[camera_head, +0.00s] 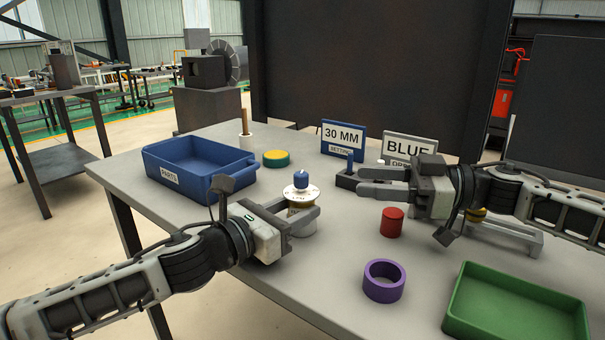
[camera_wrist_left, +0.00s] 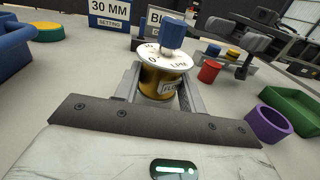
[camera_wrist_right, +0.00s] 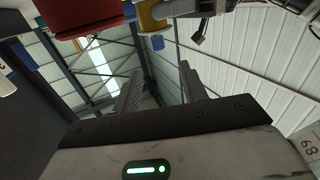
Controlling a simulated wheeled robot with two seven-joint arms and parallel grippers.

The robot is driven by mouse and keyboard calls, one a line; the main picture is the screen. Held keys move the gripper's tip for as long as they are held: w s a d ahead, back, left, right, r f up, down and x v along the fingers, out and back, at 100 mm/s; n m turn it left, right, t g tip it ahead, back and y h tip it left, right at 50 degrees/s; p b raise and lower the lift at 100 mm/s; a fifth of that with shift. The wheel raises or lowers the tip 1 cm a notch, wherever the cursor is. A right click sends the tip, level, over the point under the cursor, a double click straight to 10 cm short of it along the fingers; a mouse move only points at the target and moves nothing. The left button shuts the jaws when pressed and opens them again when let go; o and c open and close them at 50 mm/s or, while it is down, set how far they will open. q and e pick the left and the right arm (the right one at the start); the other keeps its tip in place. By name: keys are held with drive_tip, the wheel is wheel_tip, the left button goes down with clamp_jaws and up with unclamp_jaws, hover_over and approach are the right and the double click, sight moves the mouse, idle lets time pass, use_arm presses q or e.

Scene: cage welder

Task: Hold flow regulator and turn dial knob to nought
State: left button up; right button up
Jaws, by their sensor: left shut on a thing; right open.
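The flow regulator (camera_head: 301,190) stands upright near the middle of the table. In the left wrist view it shows a brass body (camera_wrist_left: 163,84), a white dial face (camera_wrist_left: 165,58) marked LPM and a blue dial knob (camera_wrist_left: 173,35) on top. My left gripper (camera_head: 301,208) is shut on the brass body, a finger on each side. My right gripper (camera_head: 364,182) is open and empty, to the right of the regulator with its fingers towards it. The right wrist view is upside down and shows the blue knob (camera_wrist_right: 157,42) beyond the fingertips. I cannot tell the knob's setting.
A red cylinder (camera_head: 391,223) stands below my right gripper. A purple ring (camera_head: 383,281) and green tray (camera_head: 515,310) are at the front right. A blue parts bin (camera_head: 205,186) and green-yellow disc (camera_head: 276,158) are on the left. Signs (camera_head: 343,140) stand at the back.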

sight(302, 173)
drive_tip(key=shift+m, duration=0.3)
drive_tip(key=w+a, duration=0.1)
drive_tip(key=a, duration=0.6)
drive_tip(key=w+a, duration=0.1)
drive_tip(key=a, duration=0.3)
drive_tip(key=shift+w+a, duration=0.2)
drive_tip(key=shift+w, duration=0.1)
clamp_jaws()
